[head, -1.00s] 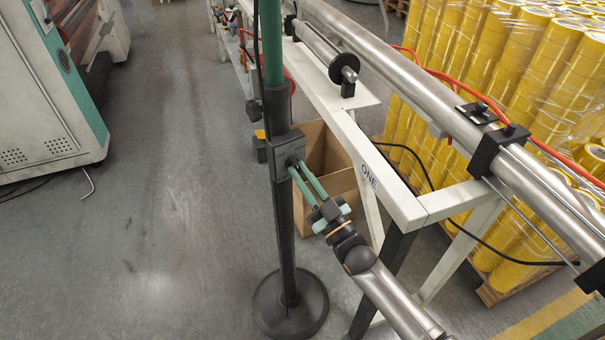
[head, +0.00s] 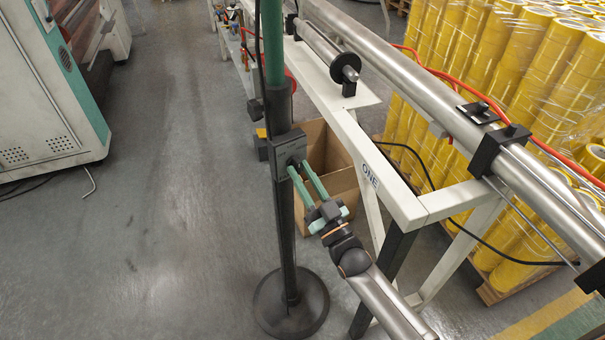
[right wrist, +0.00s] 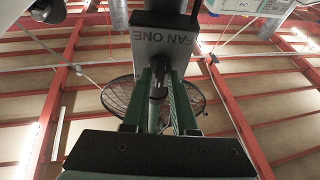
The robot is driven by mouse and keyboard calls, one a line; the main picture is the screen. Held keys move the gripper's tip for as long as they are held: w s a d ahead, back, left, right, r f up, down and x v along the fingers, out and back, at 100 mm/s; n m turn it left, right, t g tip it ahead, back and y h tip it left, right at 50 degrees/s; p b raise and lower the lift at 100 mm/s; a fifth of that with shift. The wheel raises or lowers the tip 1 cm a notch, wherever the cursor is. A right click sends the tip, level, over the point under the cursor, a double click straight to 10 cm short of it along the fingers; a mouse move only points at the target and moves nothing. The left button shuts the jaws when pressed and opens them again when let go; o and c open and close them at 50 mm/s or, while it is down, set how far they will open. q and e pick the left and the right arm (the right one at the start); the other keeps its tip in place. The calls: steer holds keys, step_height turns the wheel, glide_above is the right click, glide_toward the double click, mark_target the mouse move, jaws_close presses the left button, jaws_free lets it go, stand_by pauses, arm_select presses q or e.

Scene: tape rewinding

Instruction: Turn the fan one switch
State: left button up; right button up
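The fan stand is a dark and green pole (head: 286,215) on a round base. The fan one switch box (head: 289,147) is a grey box on this pole. It carries the label FAN ONE in the right wrist view (right wrist: 163,42). A small dark knob (right wrist: 158,79) sticks out of the box towards me. My right gripper (head: 299,164) is at the box's lower front, its green fingers apart on either side of the knob. Contact with the knob cannot be made out. My left gripper is not in view.
A white frame table (head: 398,203) marked ONE stands just right of the pole, with a metal roller (head: 415,85) above it. An open cardboard box (head: 335,178) sits behind the pole. Wrapped yellow rolls (head: 520,60) fill the right. The floor left of the pole is clear.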

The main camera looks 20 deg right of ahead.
steer(key=shift+o, duration=1.2)
steer(key=b+v, duration=0.1)
steer(key=v, duration=1.1)
steer(key=shift+s, duration=0.2)
steer(key=shift+f, duration=0.1)
steer(key=s+a+f+g+h+p, duration=0.1)
steer(key=s+f+g+h+p, duration=0.2)
steer(key=s+f+g, duration=0.9)
step_height(320, 180, down, 3)
steer(key=shift+s+a+m+g+p, duration=0.3)
steer(key=shift+s+a+m+p, duration=0.1)
steer(key=shift+s+p, duration=0.5)
